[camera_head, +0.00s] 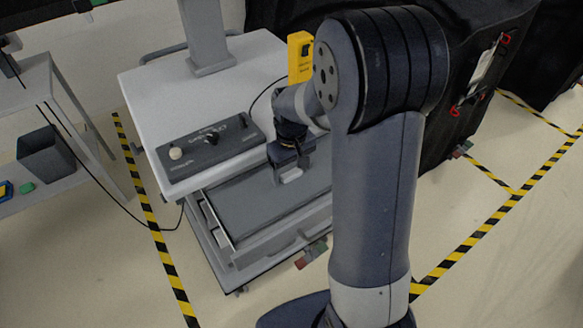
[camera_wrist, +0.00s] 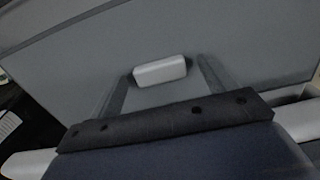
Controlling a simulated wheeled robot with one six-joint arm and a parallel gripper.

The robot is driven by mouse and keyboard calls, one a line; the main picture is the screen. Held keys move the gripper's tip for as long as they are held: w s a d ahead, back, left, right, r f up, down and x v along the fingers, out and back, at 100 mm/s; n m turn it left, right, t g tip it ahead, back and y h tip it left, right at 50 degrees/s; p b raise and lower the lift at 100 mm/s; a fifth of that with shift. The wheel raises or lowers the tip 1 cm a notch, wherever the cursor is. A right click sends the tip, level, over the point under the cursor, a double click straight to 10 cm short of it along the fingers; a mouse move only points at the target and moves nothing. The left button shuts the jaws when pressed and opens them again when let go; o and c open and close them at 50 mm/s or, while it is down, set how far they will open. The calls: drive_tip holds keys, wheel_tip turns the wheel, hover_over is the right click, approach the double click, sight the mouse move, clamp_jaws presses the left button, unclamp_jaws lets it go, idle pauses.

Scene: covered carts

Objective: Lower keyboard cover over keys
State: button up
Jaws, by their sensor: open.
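The keyboard cover (camera_head: 250,205) is a flat dark grey panel on the pull-out tray (camera_head: 262,243) at the cart's front. It also fills most of the wrist view (camera_wrist: 70,62). A pale block-shaped handle (camera_wrist: 160,72) stands on the cover; it shows under my gripper in the head view (camera_head: 291,175). My gripper (camera_head: 290,162) is open, pointing down over the cover. In the wrist view its two dark fingers lie on either side of the handle, with no clear grip on it. No keys can be made out; I cannot tell how far the cover is lowered.
The cart's pale top (camera_head: 150,95) carries a control panel (camera_head: 208,143) with a white knob, just behind the tray. A yellow device (camera_head: 299,57) stands at its right edge. A black-draped cart (camera_head: 465,85) is close on the right. A shelf with a dark bin (camera_head: 45,152) stands left.

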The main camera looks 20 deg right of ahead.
wheel_tip(320, 180, up, 11)
idle(0.4)
drive_tip(key=shift+f, duration=0.15)
wheel_tip(320, 180, down, 10)
drive_tip(key=shift+r+p, duration=0.1)
drive_tip(key=shift+p, duration=0.35)
drive_tip(key=shift+r, duration=0.45)
drive_tip(key=shift+s, duration=0.15)
